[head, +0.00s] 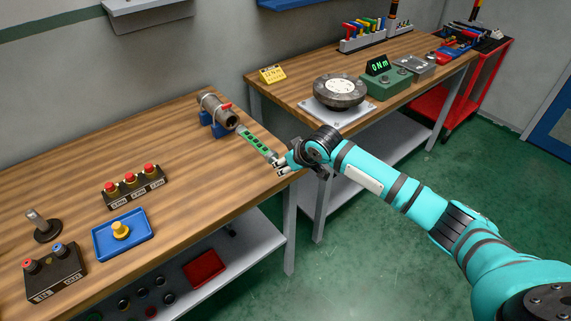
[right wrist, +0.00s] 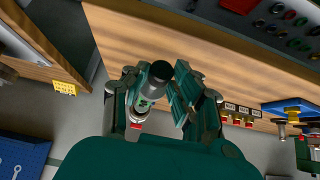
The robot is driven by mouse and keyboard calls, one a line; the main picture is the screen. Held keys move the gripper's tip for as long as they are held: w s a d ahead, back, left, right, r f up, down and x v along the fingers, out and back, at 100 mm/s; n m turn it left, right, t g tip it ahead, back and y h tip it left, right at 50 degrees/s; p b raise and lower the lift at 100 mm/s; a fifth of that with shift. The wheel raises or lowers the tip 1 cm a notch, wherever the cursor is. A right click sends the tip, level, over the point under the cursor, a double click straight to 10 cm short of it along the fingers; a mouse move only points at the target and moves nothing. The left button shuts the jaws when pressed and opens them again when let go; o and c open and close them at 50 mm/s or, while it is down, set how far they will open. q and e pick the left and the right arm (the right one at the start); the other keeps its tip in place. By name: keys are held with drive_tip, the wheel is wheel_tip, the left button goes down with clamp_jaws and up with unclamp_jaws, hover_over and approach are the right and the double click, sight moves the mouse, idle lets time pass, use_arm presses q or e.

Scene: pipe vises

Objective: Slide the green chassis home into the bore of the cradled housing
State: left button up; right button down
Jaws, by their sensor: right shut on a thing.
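The housing (head: 217,109) is a grey metal tube lying in a blue cradle (head: 207,124) near the wooden bench's edge. That gripper is shut on the near end of the green chassis (head: 257,142), a long narrow piece lined up roughly with the bore. The chassis's far end is close to the bore mouth; I cannot tell whether it has entered. In the right wrist view, the chassis (right wrist: 149,88) shows between the fingers, its round dark end toward the camera. My left gripper is out of view.
The bench (head: 70,160) also holds a three-button box (head: 134,187), a blue tray (head: 122,236) with a yellow knob, and a red-and-blue button box (head: 54,271). A second bench on the right carries a round plate (head: 339,92) and a green meter (head: 386,81).

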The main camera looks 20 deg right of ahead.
sight(274, 158)
drive_tip(key=shift+w+a+p, duration=0.15)
drive_tip(key=shift+w+p, duration=0.15)
drive_tip(key=shift+w+a, duration=0.25)
drive_tip(key=shift+w, duration=0.35)
drive_tip(key=shift+w+a+b, duration=0.3)
drive_tip(key=shift+w+b, duration=0.15)
drive_tip(key=shift+w, duration=0.45)
use_arm(q)
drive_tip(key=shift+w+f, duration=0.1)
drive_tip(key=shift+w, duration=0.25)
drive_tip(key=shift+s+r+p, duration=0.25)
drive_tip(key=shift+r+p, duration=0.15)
drive_tip(key=shift+p, duration=0.05)
use_arm(e)
drive_tip(key=shift+r, duration=0.1)
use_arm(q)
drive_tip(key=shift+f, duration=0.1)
use_arm(e)
drive_tip(key=shift+w, duration=0.1)
